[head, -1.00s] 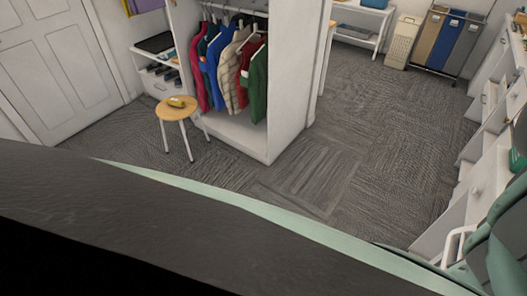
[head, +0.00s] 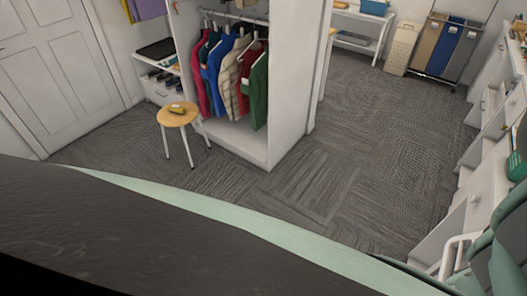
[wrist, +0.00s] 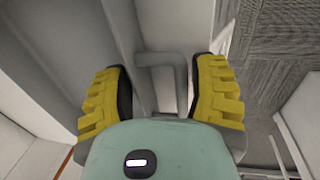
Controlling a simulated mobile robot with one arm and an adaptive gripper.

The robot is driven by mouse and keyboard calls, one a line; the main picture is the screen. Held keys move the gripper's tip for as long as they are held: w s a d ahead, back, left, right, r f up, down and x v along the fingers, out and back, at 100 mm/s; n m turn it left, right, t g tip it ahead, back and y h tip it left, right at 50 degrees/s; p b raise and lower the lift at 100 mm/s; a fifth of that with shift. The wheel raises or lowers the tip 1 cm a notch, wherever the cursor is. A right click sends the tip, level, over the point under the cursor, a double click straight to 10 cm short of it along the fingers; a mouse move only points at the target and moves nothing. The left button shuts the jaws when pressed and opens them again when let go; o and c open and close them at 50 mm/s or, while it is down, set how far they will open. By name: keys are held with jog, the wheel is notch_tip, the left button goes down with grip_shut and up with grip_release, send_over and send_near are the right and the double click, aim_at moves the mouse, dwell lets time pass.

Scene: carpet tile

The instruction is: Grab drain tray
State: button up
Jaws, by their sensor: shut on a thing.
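In the wrist view, my gripper (wrist: 162,92) has its two yellow ribbed pads set apart on either side of a plain grey thing (wrist: 163,62). It is shut on this thing, which has a bent, bar-like raised part between the pads. My mint gripper body hides its lower part, and I cannot tell for certain that it is the drain tray. In the head view, a flat black tray-like thing (head: 157,49) lies on a white shelf at the left. My gripper does not show clearly in the head view.
White drawers (head: 470,200) line the right side. A sorter (head: 440,50) stands at the back. The middle carpet (head: 340,190) is clear.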

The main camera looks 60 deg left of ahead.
jog(key=c, duration=0.9)
jog(key=shift+r, duration=0.1)
